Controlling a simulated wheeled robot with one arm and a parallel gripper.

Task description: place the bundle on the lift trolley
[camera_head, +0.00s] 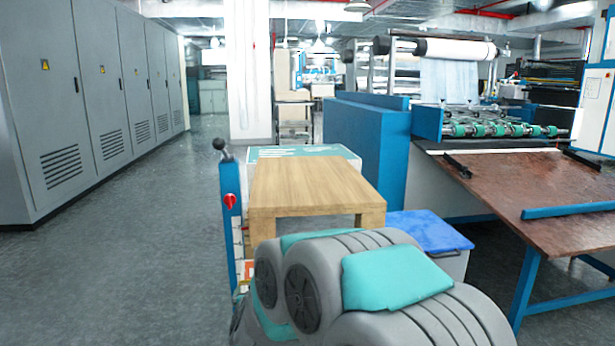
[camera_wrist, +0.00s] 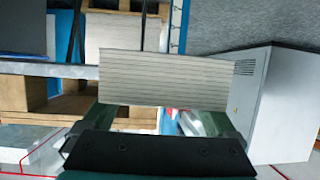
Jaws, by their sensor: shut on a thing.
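In the wrist view the bundle (camera_wrist: 165,78), a pale stack with fine parallel lines, sits between the dark green fingers of my gripper (camera_wrist: 162,118). The gripper is shut on it. In the head view my gripper and the bundle are not visible; my grey and teal arm fills the lower middle. A blue post (camera_head: 231,210) with a red knob and a black ball-topped lever stands beside a wooden table-like platform (camera_head: 312,185). The post looks like part of the lift trolley, but its deck is not clearly seen; my arm hides the lower part.
A bin with a blue lid (camera_head: 430,232) stands right of the wooden platform. A brown sloping table (camera_head: 530,190) on blue legs is at the right. Grey cabinets (camera_head: 65,110) line the left. The floor (camera_head: 130,250) between cabinets and post is clear.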

